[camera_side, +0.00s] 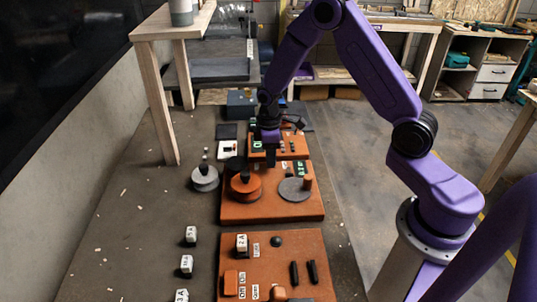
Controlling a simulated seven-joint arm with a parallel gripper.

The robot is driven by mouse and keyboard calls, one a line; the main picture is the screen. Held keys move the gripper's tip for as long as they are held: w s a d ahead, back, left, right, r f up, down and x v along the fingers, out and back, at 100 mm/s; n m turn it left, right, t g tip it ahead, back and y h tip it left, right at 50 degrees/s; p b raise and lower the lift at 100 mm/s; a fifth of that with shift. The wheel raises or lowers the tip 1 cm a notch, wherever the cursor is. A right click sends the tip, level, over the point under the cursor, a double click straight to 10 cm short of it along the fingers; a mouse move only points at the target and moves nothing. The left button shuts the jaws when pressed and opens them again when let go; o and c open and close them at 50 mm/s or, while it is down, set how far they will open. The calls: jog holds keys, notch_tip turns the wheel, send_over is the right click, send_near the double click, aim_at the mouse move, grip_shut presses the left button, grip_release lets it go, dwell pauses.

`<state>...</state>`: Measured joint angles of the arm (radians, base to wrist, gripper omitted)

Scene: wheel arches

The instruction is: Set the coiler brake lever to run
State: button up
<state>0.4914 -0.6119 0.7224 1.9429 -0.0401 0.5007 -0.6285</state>
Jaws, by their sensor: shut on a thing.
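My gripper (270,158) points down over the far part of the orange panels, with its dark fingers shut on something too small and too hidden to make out. It is at the near-left part of a small orange panel (292,150) that carries dark and green parts. I cannot tell for sure which part is the coiler brake lever, or its position.
The nearest orange panel (283,265) carries labelled blocks and two black bars (303,272). A grey round part with a knob (205,177) and several white labelled blocks (186,264) stand left of the panels. A wooden table (166,95) stands at the back left.

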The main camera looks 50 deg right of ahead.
jog(key=shift+s+d+t+y, duration=0.15)
jog(key=shift+d+t+y, duration=0.1)
jog(key=shift+t+y, duration=0.45)
jog(key=shift+s+d+t+y, duration=0.15)
jog(key=shift+t+y, duration=0.35)
jog(key=shift+s+d+t+y, duration=0.15)
jog(key=shift+t+y, duration=0.35)
jog(key=o, duration=1)
jog(key=shift+f, duration=0.1)
jog(key=shift+c, duration=0.2)
jog(key=shift+s, duration=0.1)
jog(key=v, duration=1.7)
jog(key=shift+r, duration=0.25)
jog(key=s+a+n+g, duration=0.1)
jog(key=s+a+g, duration=0.1)
jog(key=s+a, duration=0.45)
jog(key=s+a+n+h, duration=0.1)
jog(key=s+a, duration=0.2)
jog(key=s, duration=0.6)
jog(key=s+a+r+n+g+h, duration=0.1)
jog(key=s+a, duration=0.3)
jog(key=s, duration=0.5)
jog(key=shift+s+r+n+h, duration=0.3)
jog(key=shift+h, duration=0.1)
